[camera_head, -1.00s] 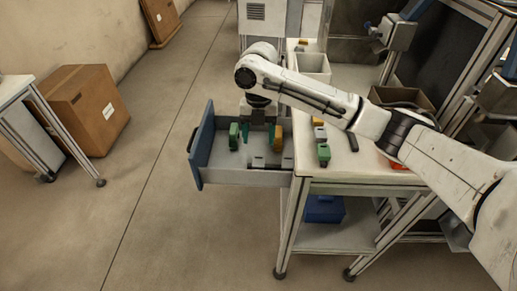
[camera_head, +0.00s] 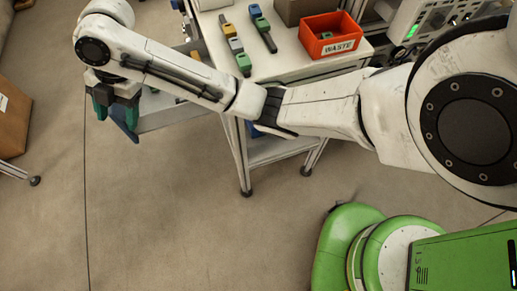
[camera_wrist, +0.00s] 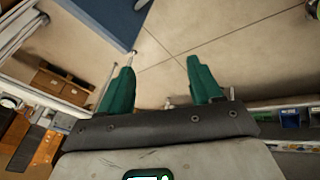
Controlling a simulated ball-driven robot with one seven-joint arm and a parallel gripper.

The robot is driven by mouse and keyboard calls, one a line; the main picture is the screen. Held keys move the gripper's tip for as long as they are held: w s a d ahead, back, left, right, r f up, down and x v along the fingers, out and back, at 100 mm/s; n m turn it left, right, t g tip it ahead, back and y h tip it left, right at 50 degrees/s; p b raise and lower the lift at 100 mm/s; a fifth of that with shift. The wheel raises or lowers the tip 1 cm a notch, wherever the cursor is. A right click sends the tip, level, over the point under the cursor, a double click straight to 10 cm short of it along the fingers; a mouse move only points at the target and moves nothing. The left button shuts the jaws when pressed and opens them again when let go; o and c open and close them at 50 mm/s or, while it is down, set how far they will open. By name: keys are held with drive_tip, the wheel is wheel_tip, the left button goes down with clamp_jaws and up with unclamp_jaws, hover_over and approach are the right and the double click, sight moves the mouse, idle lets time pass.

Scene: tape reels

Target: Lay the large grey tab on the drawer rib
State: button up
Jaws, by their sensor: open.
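My gripper (camera_head: 115,112) hangs at the left, by the blue front (camera_head: 126,132) of the pulled-out drawer (camera_head: 172,116). Its two green fingers stand apart with nothing between them, and it also shows in the wrist view (camera_wrist: 160,72). My arm hides most of the drawer's inside, so the drawer rib does not show clearly. I cannot pick out the large grey tab.
A cardboard box (camera_head: 12,118) stands at the far left. Open floor lies below the drawer.

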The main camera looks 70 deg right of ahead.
drive_tip(key=s+a+f+m, duration=0.7)
drive_tip(key=s+f+m, duration=0.3)
drive_tip(key=s+m, duration=0.1)
drive_tip(key=s+d+f+m+h, duration=0.1)
drive_tip(key=s+d+f+m, duration=0.1)
drive_tip(key=s, duration=0.5)
drive_tip(key=s+d+f+m+g+h, duration=0.1)
drive_tip(key=s+d+f+m+h, duration=0.1)
drive_tip(key=s+d+m, duration=0.2)
drive_tip(key=s+d+f+m+h, duration=0.1)
drive_tip(key=s+d+f+m, duration=0.2)
drive_tip(key=s, duration=0.7)
drive_tip(key=shift+s+d+g, duration=0.25)
drive_tip(key=shift+d+g, duration=0.05)
drive_tip(key=shift+d, duration=0.45)
drive_tip(key=shift+f, duration=0.15)
